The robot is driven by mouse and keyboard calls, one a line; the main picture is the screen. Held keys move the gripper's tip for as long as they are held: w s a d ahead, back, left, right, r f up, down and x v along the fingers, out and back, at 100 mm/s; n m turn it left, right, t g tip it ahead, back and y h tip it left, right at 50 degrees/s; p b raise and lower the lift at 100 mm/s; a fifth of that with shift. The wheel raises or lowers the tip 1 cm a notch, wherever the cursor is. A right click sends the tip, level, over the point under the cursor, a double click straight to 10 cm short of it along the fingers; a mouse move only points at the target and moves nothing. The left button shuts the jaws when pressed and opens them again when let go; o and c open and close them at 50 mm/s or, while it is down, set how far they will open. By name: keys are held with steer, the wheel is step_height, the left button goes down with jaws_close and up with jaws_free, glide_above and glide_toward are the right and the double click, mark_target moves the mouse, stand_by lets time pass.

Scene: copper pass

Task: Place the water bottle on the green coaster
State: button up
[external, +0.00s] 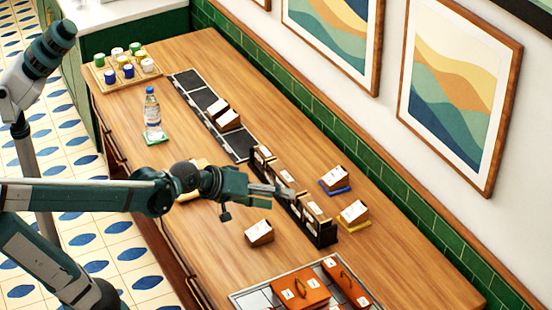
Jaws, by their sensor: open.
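A clear water bottle (152,112) with a blue cap and a blue band stands upright on the wooden counter, toward the left. Its base is over the green coaster (162,140), whose green edge shows around the bottle's foot. The bottle appears to rest on the coaster. My gripper (284,192) is open, to the right of and nearer than the bottle, well apart from it. It is above the counter by the dark rack, and nothing is seen in its fingers.
A dark rack (322,236) with several blocks stands near my gripper. Loose blocks lie around it on blue (340,190) and yellow (356,225) bases. A dark strip (238,146) runs behind the bottle. A tray with jars (100,79) is far left; orange cases (300,293) are at front.

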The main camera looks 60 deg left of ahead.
steer(key=s+d+f+m+g, duration=0.2)
steer(key=s+f+m, duration=0.1)
steer(key=s, duration=0.5)
steer(key=s+d+f+m+g, duration=0.2)
steer(key=s+m, duration=0.3)
steer(key=s, duration=0.4)
steer(key=shift+f+g+y, duration=0.3)
steer(key=shift+f, duration=0.6)
steer(key=shift+w+d, duration=0.1)
